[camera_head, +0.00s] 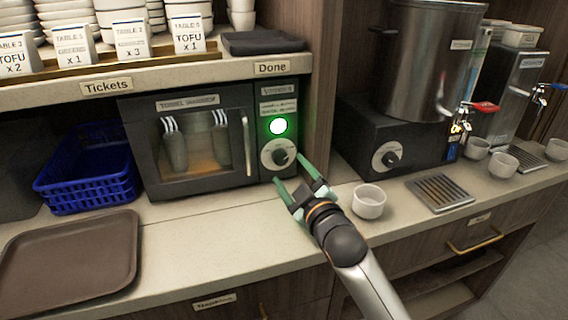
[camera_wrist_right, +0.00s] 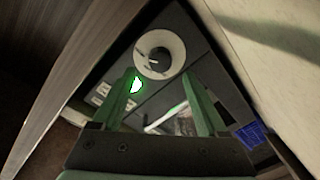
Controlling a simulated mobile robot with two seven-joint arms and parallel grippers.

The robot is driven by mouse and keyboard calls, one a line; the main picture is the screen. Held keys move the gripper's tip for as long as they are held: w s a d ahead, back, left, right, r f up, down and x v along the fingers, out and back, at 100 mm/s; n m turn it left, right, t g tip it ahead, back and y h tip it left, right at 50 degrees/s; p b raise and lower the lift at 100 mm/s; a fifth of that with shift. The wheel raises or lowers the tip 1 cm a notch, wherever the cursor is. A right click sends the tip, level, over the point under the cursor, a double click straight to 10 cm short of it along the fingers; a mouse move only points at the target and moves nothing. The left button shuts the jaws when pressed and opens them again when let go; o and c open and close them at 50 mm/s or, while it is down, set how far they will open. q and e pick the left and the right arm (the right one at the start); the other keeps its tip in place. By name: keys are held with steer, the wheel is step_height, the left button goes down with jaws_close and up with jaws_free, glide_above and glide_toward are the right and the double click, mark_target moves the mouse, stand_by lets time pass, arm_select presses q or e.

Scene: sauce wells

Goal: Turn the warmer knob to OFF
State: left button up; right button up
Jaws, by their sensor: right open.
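The towel warmer (camera_head: 185,145) is a dark box with a glass door, standing on the counter under the shelf. Its black knob (camera_head: 281,157) sits on a pale round dial at the lower right of its front, below a lit green lamp (camera_head: 278,126). The dial (camera_wrist_right: 159,53) and the lamp (camera_wrist_right: 136,86) also show in the right wrist view. My right gripper (camera_head: 295,180) is open and empty, just in front of and slightly below the knob. Its green fingers (camera_wrist_right: 162,100) point toward the warmer's panel, apart from the knob. The dial's markings are too small to read. My left gripper is not in view.
A white cup (camera_head: 369,202) stands right of my right gripper. A blue basket (camera_head: 90,172) and a brown tray (camera_head: 72,255) are at the left. A large urn on a base with another knob (camera_head: 390,158) stands right. The counter (camera_head: 215,225) before the warmer is clear.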

mark_target(281, 159)
steer(key=shift+x, duration=2.35)
jaws_close()
